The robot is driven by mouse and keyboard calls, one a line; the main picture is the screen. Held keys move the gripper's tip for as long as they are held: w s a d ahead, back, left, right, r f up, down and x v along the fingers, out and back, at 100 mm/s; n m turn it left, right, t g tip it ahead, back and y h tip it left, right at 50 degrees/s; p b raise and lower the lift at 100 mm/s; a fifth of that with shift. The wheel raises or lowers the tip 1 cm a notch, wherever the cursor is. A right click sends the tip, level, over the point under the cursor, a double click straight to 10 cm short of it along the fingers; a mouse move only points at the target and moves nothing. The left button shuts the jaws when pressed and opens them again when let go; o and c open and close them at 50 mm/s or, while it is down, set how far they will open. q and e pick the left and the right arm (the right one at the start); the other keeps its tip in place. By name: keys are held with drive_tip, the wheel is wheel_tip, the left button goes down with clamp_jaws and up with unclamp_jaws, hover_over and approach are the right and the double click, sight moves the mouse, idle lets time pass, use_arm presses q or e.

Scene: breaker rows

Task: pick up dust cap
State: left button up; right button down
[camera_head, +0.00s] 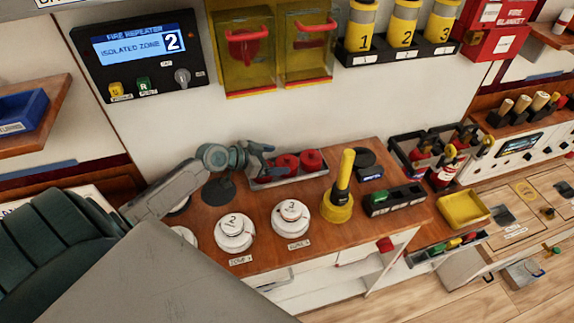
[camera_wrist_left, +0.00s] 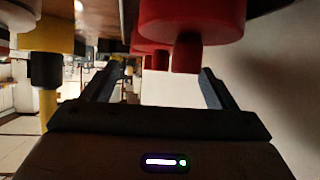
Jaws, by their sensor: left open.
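Two red dust caps, the nearer-left one (camera_head: 288,163) and the one to its right (camera_head: 312,160), sit side by side in a grey tray (camera_head: 262,184) on the wooden counter. My left gripper (camera_head: 262,160) is just left of the caps, at the tray's left end. In the left wrist view, which looks upside down, one red cap (camera_wrist_left: 192,14) with a short knob is large at the top, and more red shows behind it. The open left fingers (camera_wrist_left: 158,80) reach toward the caps; I see nothing held. My right gripper is not in view.
Two white round detectors (camera_head: 234,233) (camera_head: 291,218) stand on the wooden counter (camera_head: 262,255) in front. A yellow tool (camera_head: 342,190) stands upright right of the tray. A black holder (camera_head: 394,200) is further right. Yellow wall boxes (camera_head: 243,50) hang above the tray.

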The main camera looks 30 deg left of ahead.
sight(284, 159)
use_arm(q)
drive_tip(key=b+x, duration=0.1)
drive_tip(key=x, duration=0.4)
drive_tip(key=shift+w+r, duration=0.15)
drive_tip(key=shift+a, duration=0.1)
drive_tip(key=shift+c, duration=0.4)
drive_tip(key=shift+s, duration=0.2)
drive_tip(key=c, duration=1.5)
clamp_jaws()
